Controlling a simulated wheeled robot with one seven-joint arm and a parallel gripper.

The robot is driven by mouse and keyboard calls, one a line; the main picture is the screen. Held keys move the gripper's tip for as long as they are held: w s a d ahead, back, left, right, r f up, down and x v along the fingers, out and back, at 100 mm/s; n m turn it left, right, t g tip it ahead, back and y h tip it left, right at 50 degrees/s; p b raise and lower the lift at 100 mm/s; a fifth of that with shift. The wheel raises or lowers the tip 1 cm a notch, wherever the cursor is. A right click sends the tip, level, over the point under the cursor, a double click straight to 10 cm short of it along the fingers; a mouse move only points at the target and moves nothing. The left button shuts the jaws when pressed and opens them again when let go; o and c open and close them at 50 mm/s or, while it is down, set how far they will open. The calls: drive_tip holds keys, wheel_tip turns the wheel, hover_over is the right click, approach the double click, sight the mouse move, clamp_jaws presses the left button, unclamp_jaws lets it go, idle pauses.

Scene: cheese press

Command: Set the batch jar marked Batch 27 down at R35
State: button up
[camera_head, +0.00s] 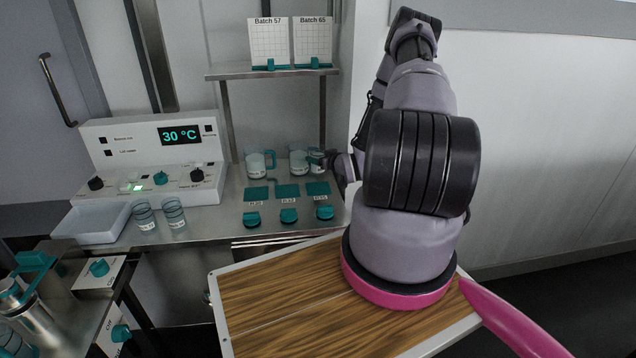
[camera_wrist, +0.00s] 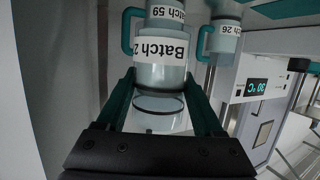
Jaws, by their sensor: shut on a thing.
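My gripper (camera_wrist: 162,88) is shut on a batch jar (camera_wrist: 160,76) in the wrist view, one finger on each side. Its white label reads "Batch 2"; the rest of the number is not readable. In the head view my gripper (camera_head: 328,159) is at the right end of the steel bench, beside a jar with a teal handle (camera_head: 298,163). Three teal pads, a left (camera_head: 256,192), a middle (camera_head: 287,191) and a right one (camera_head: 318,188), lie in front of it with small tags. I cannot read which is R35.
Another jar (camera_head: 254,165) stands to the left on the bench. Jars labelled Batch 59 (camera_wrist: 165,14) and Batch 26 (camera_wrist: 226,33) show in the wrist view. Two clear cups (camera_head: 173,214), a white tray (camera_head: 92,223) and a 30 °C control unit (camera_head: 160,160) are at left.

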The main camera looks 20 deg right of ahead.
wheel_tip(320, 180, down, 8)
drive_tip(key=shift+r, duration=0.25)
drive_tip(key=shift+f, duration=0.15)
drive_tip(key=o, duration=1.6)
drive_tip(key=shift+c, duration=0.2)
drive_tip(key=shift+r, duration=0.2)
drive_tip(key=v, duration=1.2)
drive_tip(key=shift+a+f, duration=0.1)
drive_tip(key=shift+a, duration=0.05)
